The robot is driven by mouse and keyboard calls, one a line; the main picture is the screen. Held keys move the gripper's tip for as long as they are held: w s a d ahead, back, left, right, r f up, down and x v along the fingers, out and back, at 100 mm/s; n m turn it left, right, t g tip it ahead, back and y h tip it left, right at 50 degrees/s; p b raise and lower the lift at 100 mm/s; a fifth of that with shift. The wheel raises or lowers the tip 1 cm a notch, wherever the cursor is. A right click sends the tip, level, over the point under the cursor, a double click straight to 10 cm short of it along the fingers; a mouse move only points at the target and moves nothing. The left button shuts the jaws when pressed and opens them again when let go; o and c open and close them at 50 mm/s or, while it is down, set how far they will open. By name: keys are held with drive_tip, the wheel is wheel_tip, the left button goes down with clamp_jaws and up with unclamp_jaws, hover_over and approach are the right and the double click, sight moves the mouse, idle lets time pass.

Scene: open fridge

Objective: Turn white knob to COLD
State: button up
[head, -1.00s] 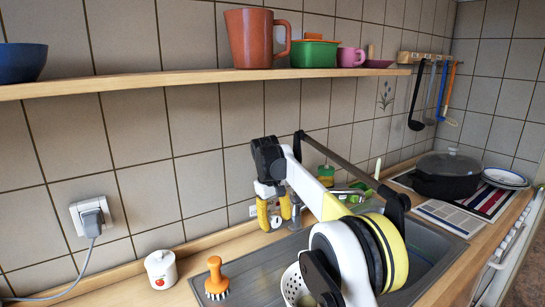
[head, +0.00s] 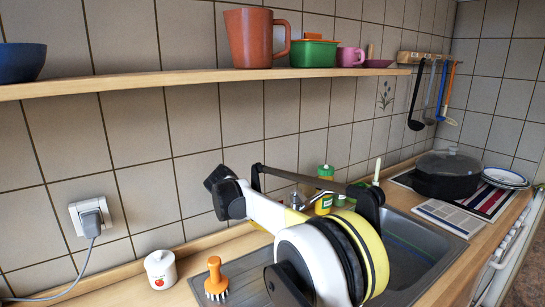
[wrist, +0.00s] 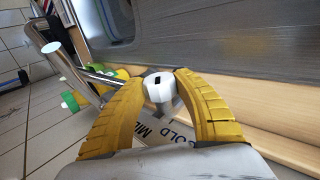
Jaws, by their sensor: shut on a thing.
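The white knob (wrist: 158,88) shows in the wrist view between the tips of my yellow fingers, with a dark mark on its face. My gripper (wrist: 161,79) is shut on the knob, one finger at each side. A pale label (wrist: 165,128) behind the knob carries dark lettering, with "OLD" and "MIL" readable; the rest is hidden by the fingers. I cannot tell which word the mark faces. In the head view my arm hides the knob and the fingers.
The chrome tap (wrist: 78,68) stands close left of the gripper in the wrist view. The sink (head: 405,245) lies beside my arm. A green and yellow bottle (head: 324,203) stands behind it. A shelf (head: 180,85) runs above.

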drive_tip(key=shift+s+a+f+t+h, duration=0.1)
drive_tip(key=shift+a+f+t+h, duration=0.15)
drive_tip(key=shift+t+h, duration=0.4)
drive_tip(key=o, duration=1.1)
drive_tip(key=shift+d+r, duration=0.15)
drive_tip(key=shift+c, duration=0.2)
drive_tip(key=p+v, duration=0.2)
drive_tip(key=v, duration=0.4)
drive_tip(key=shift+p, duration=0.3)
